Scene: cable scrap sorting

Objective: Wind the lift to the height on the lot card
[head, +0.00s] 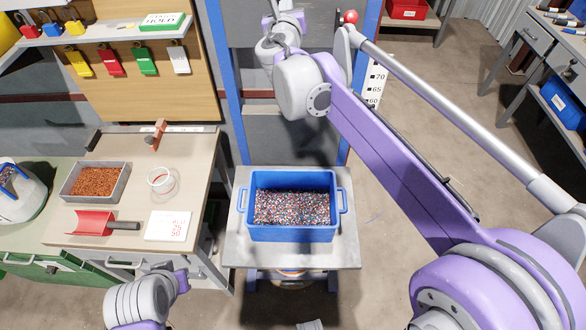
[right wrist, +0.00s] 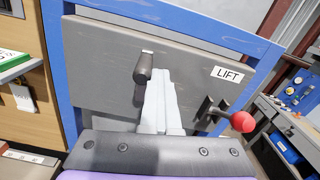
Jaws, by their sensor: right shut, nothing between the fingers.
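The lift's grey panel (right wrist: 110,45) carries a LIFT label (right wrist: 229,74), and a dark lever with a red knob (right wrist: 242,122) stands at its right. A dark cylindrical handle (right wrist: 143,68) sticks out near the panel's middle. My right gripper (right wrist: 157,88) is shut and empty, close to that handle; contact cannot be told. The lift platform (head: 236,245) bears a blue crate (head: 292,236) of mixed coloured granules. A height scale (head: 374,85) shows 70, 65 and 60. My left gripper is out of view.
The bench (head: 140,185) holds a tray of copper-coloured granules (head: 97,181), a clear cup (head: 161,181) and a red scoop (head: 92,223). A workbench with bins stands at far right. The floor right of the lift is open.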

